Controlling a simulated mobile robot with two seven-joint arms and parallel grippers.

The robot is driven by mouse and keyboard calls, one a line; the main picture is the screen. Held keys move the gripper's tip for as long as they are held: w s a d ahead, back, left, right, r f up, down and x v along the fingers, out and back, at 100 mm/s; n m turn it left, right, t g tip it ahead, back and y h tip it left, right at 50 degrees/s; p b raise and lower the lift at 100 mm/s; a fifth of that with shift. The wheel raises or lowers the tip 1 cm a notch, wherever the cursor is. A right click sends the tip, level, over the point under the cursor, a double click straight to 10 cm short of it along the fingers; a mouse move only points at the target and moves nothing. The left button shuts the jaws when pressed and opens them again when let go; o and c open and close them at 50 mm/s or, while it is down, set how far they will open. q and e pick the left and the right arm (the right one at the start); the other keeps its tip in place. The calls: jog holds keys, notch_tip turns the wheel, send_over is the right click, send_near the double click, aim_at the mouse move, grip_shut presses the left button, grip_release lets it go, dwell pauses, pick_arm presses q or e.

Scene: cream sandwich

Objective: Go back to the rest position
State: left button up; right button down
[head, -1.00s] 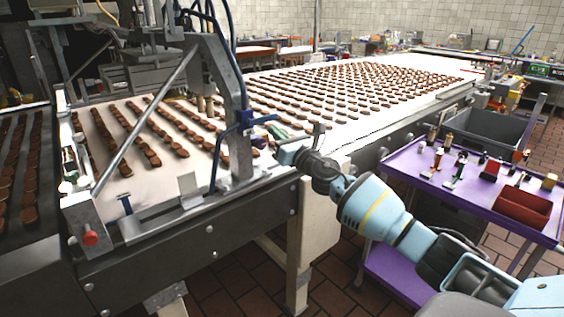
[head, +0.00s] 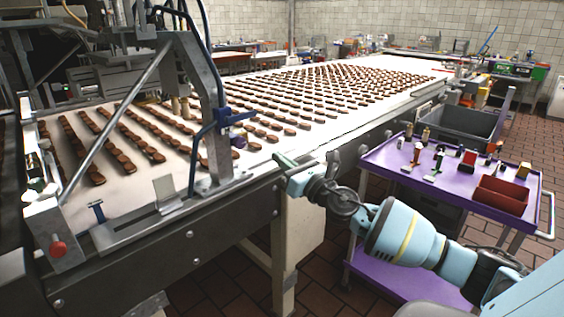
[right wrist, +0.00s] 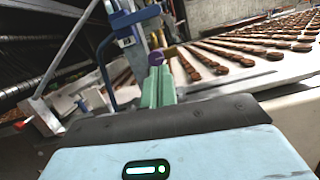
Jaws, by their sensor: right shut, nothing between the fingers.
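My right arm comes in from the lower right of the head view. Its gripper (head: 283,162) is at the near edge of the white conveyor belt (head: 318,143), right of the metal frame's blue clamp. In the right wrist view the green fingers (right wrist: 158,88) are shut with nothing between them. They point toward a purple knob (right wrist: 156,58) on the frame; whether they touch it cannot be told. My left gripper is not in view.
Rows of brown biscuits (head: 330,85) cover the belt. A metal frame (head: 212,110) with blue pipes stands over its near end. Tiled floor (head: 320,285) shows between.

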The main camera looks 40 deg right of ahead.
dwell(0.6)
